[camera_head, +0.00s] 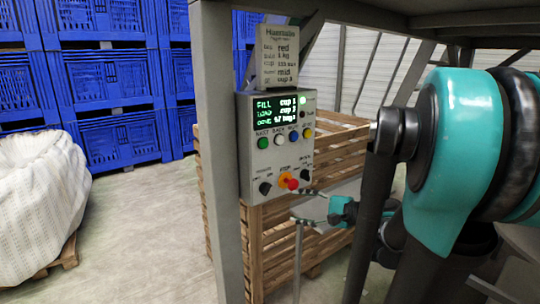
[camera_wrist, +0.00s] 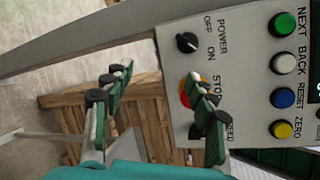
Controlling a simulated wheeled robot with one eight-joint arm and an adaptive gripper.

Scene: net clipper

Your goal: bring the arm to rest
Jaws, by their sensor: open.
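My gripper (camera_head: 304,207) is small in the head view, below and just right of the control panel's lower edge. In the wrist view my gripper (camera_wrist: 152,80) has its two green and black fingers spread apart with nothing between them. The grey control panel (camera_head: 259,160) hangs on a metal post and shows a lit green display. Its orange-red stop knob (camera_head: 288,181) is close above the gripper in the head view. In the wrist view one finger covers part of that knob (camera_wrist: 184,92); I cannot tell if they touch.
A slatted wooden crate (camera_head: 345,150) stands behind the panel and gripper. The grey post (camera_head: 213,130) rises left of the panel. Blue crates (camera_head: 105,80) are stacked at the back left. A white sack (camera_head: 40,195) is at the left. Bare floor (camera_head: 140,220) lies between sack and post.

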